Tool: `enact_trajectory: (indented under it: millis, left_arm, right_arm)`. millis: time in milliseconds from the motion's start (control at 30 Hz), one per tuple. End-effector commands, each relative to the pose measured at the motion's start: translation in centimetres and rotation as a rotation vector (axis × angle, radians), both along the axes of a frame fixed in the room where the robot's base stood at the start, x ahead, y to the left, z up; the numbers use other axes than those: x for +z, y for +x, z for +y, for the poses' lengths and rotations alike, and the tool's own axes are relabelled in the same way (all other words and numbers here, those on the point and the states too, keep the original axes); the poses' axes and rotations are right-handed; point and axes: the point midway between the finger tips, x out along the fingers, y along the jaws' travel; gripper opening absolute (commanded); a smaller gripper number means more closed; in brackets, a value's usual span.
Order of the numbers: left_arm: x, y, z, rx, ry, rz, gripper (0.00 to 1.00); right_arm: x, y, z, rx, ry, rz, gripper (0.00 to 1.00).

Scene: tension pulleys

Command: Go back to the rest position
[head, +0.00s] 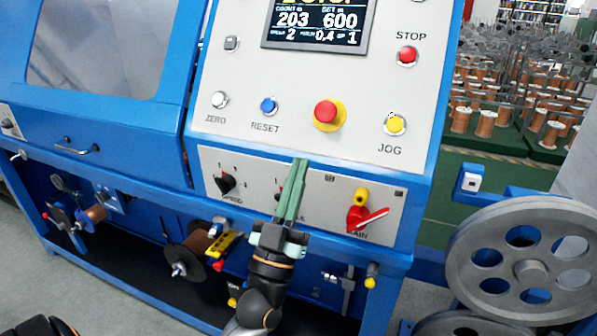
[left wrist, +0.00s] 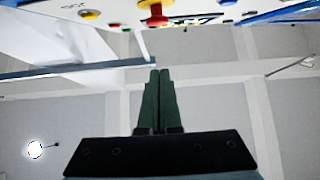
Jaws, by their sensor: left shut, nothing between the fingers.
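My left gripper (head: 297,172) is in front of the lower control panel (head: 262,185) of the blue machine. Its green fingers are together and hold nothing. They point up and hide part of a middle knob, of which only an edge shows. In the left wrist view the shut fingers (left wrist: 160,74) point toward the panel's buttons at the top of the picture. I cannot tell from these views whether the fingertips touch the panel. My right gripper is not in view.
A red main switch (head: 367,217) is right of the gripper, a black speed knob (head: 225,183) left. Above are a red emergency button (head: 327,113) and yellow jog button (head: 395,124). A large grey pulley (head: 470,262) stands at right. Wire spools (head: 190,255) hang below.

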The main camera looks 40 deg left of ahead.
Motion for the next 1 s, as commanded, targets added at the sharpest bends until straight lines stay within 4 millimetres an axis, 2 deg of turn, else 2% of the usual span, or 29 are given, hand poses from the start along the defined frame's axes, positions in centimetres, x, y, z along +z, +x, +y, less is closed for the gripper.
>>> enact_trajectory:
  millis: [300,367,433,467,567,600,667,700,800,900,1000]
  left_arm:
    - [-0.1,0.1,-0.1,-0.004,0.002,0.01,0.0]
    - [-0.7,0.5,-0.5,-0.021,0.006,0.047,0.0]
    - [-2.3,1.4,-1.5,-0.062,0.013,0.138,0.0]
    - [-3.5,1.9,-2.1,-0.086,0.016,0.196,0.0]
    - [-9.1,2.7,-4.7,-0.185,0.021,0.446,0.0]
    - [-11.9,2.4,-5.8,-0.225,0.018,0.562,0.0]
    - [-16.3,1.3,-7.2,-0.277,0.011,0.733,0.0]
    - [-19.1,0.1,-8.1,-0.305,0.003,0.845,0.0]
    - [-25.2,-3.7,-9.7,-0.356,-0.019,1.096,0.0]
    - [-29.7,-8.0,-10.6,-0.38,-0.037,1.296,0.0]
    - [-32.5,-11.4,-11.0,-0.388,-0.052,1.435,0.0]
  right_arm:
    - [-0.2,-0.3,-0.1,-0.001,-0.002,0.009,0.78]
    - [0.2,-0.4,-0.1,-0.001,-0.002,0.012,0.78]
    - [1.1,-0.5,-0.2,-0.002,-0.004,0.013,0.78]
    - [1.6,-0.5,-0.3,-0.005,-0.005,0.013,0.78]
    - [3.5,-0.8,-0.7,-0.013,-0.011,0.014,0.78]
    - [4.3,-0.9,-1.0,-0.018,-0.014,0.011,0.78]
    - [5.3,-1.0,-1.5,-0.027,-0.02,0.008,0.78]
    - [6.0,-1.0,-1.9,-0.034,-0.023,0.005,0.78]
    - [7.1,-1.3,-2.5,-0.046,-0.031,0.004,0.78]
    - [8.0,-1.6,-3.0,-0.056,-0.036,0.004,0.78]
    - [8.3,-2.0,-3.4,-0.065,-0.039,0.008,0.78]
